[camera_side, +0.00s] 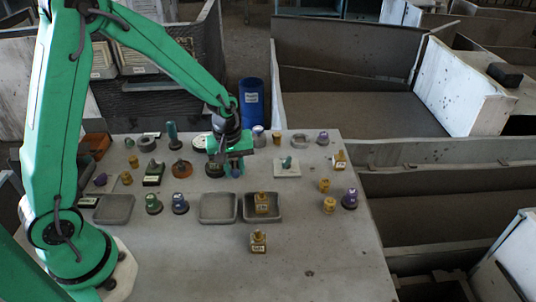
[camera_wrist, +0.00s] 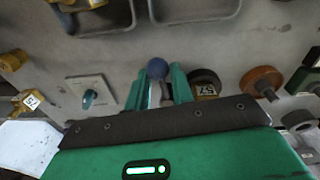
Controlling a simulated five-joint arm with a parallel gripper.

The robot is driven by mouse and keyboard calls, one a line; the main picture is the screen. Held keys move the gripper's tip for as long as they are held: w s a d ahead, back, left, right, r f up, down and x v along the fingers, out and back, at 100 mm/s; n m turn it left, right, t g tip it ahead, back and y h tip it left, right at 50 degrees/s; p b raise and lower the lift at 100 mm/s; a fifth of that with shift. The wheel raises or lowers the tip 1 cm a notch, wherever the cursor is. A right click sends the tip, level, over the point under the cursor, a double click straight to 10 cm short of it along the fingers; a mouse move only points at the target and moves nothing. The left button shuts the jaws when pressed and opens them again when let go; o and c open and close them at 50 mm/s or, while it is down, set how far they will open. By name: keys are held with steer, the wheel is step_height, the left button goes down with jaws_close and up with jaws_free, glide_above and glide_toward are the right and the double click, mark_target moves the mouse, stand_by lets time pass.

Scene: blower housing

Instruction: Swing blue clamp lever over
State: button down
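The blue clamp lever shows in the wrist view as a blue ball knob (camera_wrist: 157,68) at the tips of my gripper (camera_wrist: 160,80). The two green fingers stand apart on either side, with a gap visible between them. A thin grey stem shows in that gap; I cannot tell whether either finger touches the lever. In the side view my gripper (camera_side: 236,168) is low over the back middle of the table, and a small blue spot shows at its tips. The lever's base is hidden by the gripper.
A dark round part with a label (camera_wrist: 205,82) stands close beside the right finger in the wrist view. A white plate with a teal lever (camera_wrist: 90,95) lies to the left. Grey trays (camera_side: 218,208) and several small parts surround the spot. The table's front is mostly clear.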

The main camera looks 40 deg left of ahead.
steer(key=shift+n, duration=0.3)
steer(key=n, duration=0.1)
steer(key=w+d+n, duration=0.1)
steer(key=n, duration=0.1)
steer(key=shift+w, duration=0.3)
steer(key=w+n, duration=0.1)
steer(key=n, duration=0.1)
steer(key=w+n, duration=0.1)
steer(key=n, duration=0.1)
steer(key=shift+w+d, duration=0.15)
steer(key=shift+d, duration=0.15)
steer(key=w+n, duration=0.1)
steer(key=n, duration=0.1)
steer(key=w+n, duration=0.1)
steer(key=n, duration=0.1)
steer(key=shift+w+a+r+n, duration=0.1)
steer(key=shift+w+a+n, duration=0.1)
steer(key=shift+n, duration=0.2)
steer(key=shift+w+a+n, duration=0.2)
steer(key=shift+w+n, duration=0.25)
steer(key=shift+n, duration=0.45)
steer(key=shift+w+a+n, duration=0.2)
steer(key=shift+w+n, duration=0.2)
steer(key=shift+n, duration=0.5)
steer(key=c, duration=1.3)
jaws_free()
steer(key=shift+c, duration=0.2)
steer(key=shift+o, duration=0.4)
steer(key=shift+s+a, duration=0.1)
